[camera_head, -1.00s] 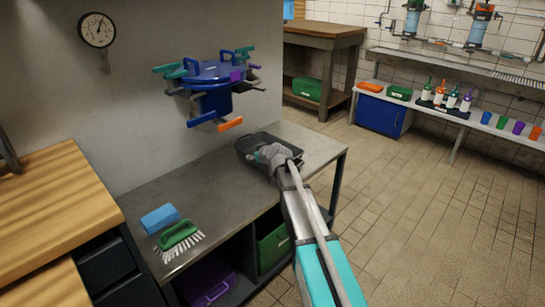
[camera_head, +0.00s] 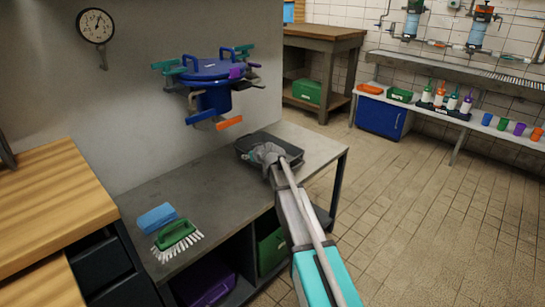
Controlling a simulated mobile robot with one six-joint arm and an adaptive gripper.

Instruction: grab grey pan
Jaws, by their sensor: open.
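A dark grey pan (camera_head: 249,141) sits on the grey metal bench (camera_head: 205,187), near its far right end. My gripper (camera_head: 262,152) is over the near side of the pan and hides part of it. The gripper is open. My arm covers the pan's near right edge, and I cannot tell whether the fingers touch the pan.
A blue sponge (camera_head: 157,218) and a green brush (camera_head: 175,234) lie at the bench's near left. A blue lidded vessel with coloured handles (camera_head: 212,88) is mounted on the wall above the bench. A wooden counter (camera_head: 50,200) stands at left. The tiled floor at right is clear.

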